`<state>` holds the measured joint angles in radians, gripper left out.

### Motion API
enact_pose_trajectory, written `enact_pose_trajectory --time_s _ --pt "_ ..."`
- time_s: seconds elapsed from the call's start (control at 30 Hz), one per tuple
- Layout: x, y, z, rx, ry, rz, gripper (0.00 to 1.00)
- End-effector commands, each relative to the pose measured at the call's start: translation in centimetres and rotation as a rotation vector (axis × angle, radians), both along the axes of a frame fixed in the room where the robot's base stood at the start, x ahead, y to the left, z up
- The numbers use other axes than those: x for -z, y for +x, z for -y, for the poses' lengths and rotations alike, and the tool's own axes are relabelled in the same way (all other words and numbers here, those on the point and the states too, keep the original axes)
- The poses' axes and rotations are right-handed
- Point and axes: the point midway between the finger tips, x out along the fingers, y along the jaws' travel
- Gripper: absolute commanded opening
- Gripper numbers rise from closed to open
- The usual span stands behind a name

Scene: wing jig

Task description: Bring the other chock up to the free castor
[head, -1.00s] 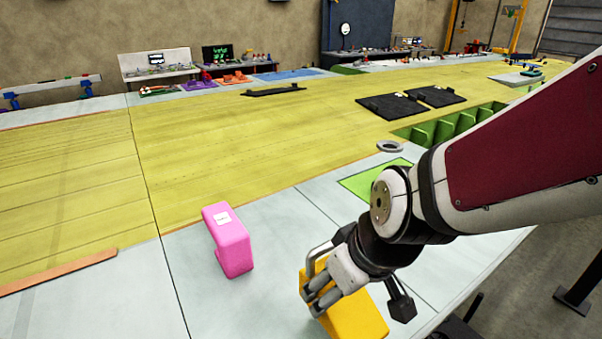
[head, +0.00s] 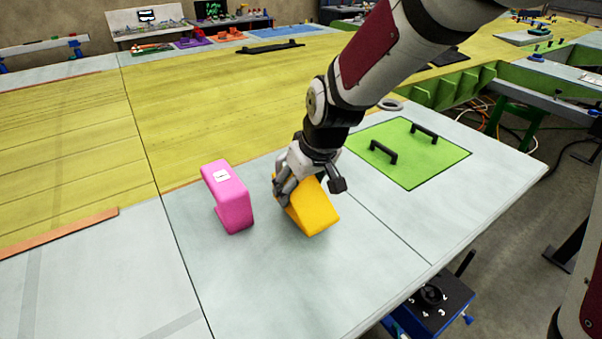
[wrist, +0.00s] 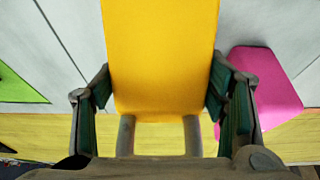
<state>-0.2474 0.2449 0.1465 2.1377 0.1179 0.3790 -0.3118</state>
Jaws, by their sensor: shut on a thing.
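A yellow wedge-like block (head: 312,208), seemingly the chock, is in my gripper (head: 284,190). In the wrist view the fingers (wrist: 158,88) are shut on both sides of the yellow block (wrist: 160,50). In the head view it sits tilted over the pale table top, and I cannot tell whether it touches the surface. No castor can be made out clearly. A blue-framed unit (head: 405,325) with a black numbered top stands low beside the table's front edge; its underside is out of view.
A pink block (head: 232,200) with a white label stands just left of the yellow one; it also shows in the wrist view (wrist: 262,88). A green panel (head: 410,165) with two black handles lies to the right. The table's front right edge is clear; floor lies beyond.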

Motion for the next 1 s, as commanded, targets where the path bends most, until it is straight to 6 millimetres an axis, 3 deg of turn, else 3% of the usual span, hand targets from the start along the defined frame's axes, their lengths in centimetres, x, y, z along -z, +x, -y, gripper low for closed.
enact_pose_trajectory --time_s 0.33,0.8,0.83,0.9,1.0 --pt "3.1 0.1 -0.1 0.000 0.001 0.001 0.05" --pt "3.8 0.2 -0.1 -0.001 0.000 0.002 0.05" --pt "3.9 0.1 0.0 0.000 -0.001 -0.001 0.71" --pt "3.8 0.0 0.0 0.000 -0.001 -0.001 0.86" --pt "3.8 0.1 0.0 0.000 -0.001 -0.001 0.86"
